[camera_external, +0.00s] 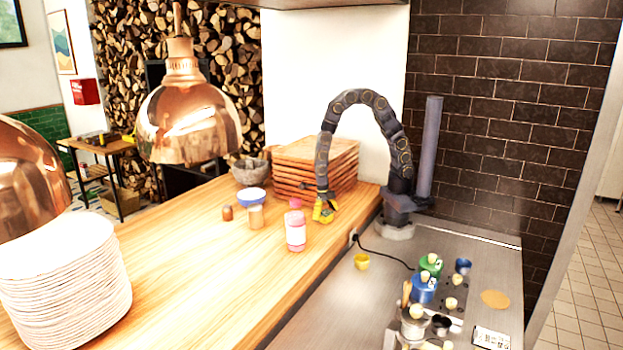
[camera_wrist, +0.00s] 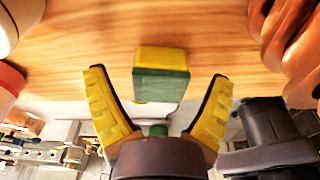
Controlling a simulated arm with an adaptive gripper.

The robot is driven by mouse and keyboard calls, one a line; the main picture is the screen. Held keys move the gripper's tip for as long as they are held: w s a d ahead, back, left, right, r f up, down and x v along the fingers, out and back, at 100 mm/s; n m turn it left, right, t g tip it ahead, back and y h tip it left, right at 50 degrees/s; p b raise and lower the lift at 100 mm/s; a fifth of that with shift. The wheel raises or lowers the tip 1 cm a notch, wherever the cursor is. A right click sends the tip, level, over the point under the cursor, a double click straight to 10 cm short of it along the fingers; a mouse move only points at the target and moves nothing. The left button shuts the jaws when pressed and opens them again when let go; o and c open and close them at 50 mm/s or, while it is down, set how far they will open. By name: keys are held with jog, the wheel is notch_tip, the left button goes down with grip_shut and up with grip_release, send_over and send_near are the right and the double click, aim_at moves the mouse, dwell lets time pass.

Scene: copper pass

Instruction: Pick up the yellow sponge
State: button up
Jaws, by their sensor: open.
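The yellow sponge (camera_wrist: 160,72) has a green scouring side and rests on the wooden counter in the wrist view. My gripper (camera_wrist: 158,75) is open, with one yellow finger to the left of the sponge and one to the right. Gaps show between the sponge and both fingers in this view. In the external view my gripper (camera_external: 323,210) hangs low over the counter, in front of the stacked boards. There the sponge cannot be told apart from the yellow fingers.
A pink bottle (camera_external: 295,232) stands left of my gripper, with a blue bowl (camera_external: 251,195) and a jar (camera_external: 255,218) farther left. Stacked wooden boards (camera_external: 312,160) are close behind. A copper lamp (camera_external: 190,125) hangs above.

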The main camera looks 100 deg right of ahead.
jog(key=c, duration=1)
jog(key=shift+r, duration=0.1)
